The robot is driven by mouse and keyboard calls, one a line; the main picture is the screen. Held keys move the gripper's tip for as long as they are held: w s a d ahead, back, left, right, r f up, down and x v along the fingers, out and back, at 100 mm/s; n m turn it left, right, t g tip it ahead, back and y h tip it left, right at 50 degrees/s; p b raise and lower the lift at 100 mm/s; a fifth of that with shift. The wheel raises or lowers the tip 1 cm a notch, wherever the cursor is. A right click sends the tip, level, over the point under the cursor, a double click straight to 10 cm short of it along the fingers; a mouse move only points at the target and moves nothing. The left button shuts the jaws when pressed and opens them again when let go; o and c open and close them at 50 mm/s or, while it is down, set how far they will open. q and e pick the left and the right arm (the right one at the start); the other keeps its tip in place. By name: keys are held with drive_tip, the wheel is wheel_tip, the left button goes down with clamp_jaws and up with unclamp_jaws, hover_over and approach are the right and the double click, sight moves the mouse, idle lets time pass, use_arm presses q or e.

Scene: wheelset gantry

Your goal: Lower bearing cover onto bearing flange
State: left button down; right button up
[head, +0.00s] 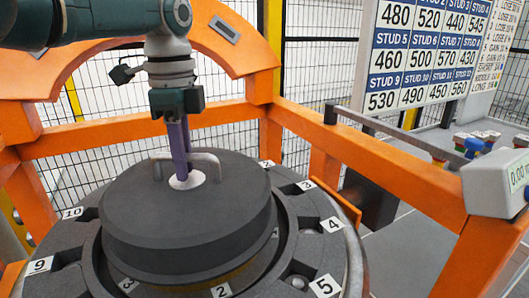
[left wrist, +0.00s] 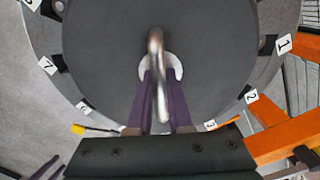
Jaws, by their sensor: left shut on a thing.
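The bearing cover (head: 200,232) is a thick dark grey disc with a metal bar handle (head: 205,160) on top. My left gripper (head: 185,172) points down from above, its purple fingers shut on the handle over a pale round spot. In the left wrist view, the handle (left wrist: 156,75) runs between the fingers and the cover (left wrist: 210,50) fills the middle. The bearing flange (head: 335,245) is the wide grey ring around and below the cover, with numbered tags and stud recesses. The cover looks level and roughly centred; a brownish strip shows under its front edge. I cannot tell whether it touches the flange.
An orange gantry frame (head: 385,170) surrounds the ring, with an arch behind my arm. A grey box with a display (head: 495,183) is at the right. A stud number board (head: 430,50) and wire fencing stand behind. Coloured items (head: 475,143) sit on a bench at right.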

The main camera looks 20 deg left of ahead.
use_arm(q)
drive_tip(key=shift+f+b, duration=1.85)
drive_tip(key=shift+f, duration=0.2)
drive_tip(key=c, duration=0.8)
unclamp_jaws()
drive_tip(key=shift+o, duration=0.2)
wheel_tip(320, 180, up, 10)
drive_tip(key=shift+w, duration=0.1)
